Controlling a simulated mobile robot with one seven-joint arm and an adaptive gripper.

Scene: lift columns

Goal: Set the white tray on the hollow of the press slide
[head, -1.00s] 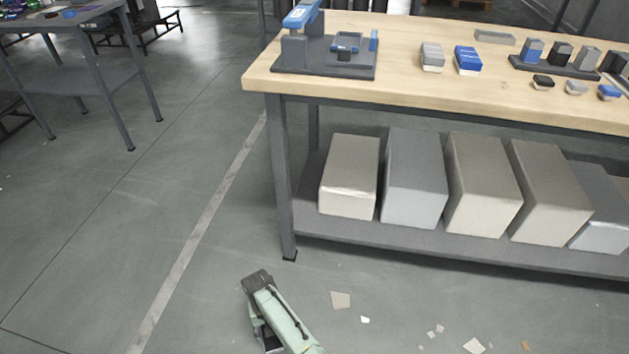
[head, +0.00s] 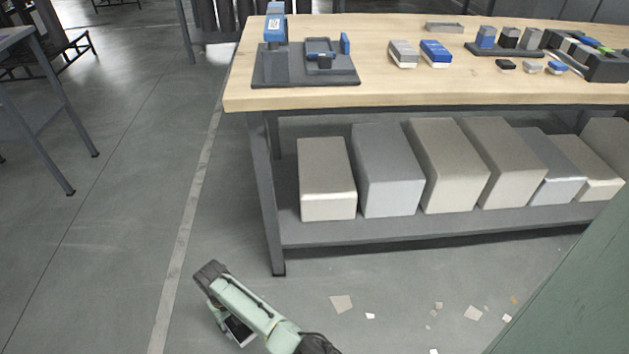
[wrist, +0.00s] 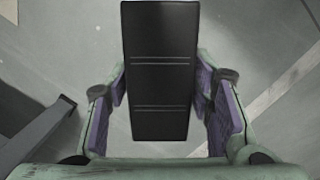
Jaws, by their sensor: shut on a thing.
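My gripper (wrist: 160,125) is shut on a flat rectangular thing whose near face is black with thin cross lines in the wrist view. In the head view my gripper (head: 233,328) is low over the floor, in front of and left of the workbench. The held thing shows a dark face and a pale edge there, which fits the white tray (head: 243,343); most of it is hidden. The press (head: 275,28), with a blue top, stands at the bench's left end on a dark base. Its slide (head: 331,66) is grey with a blue bar; the hollow is hard to make out.
The wooden workbench (head: 380,91) holds a grey and white block (head: 403,54), a blue and white block (head: 436,53) and a dark rack (head: 505,51). Several boxes stand on its lower shelf (head: 400,229). Scraps lie on the floor; another table (head: 30,90) is at left.

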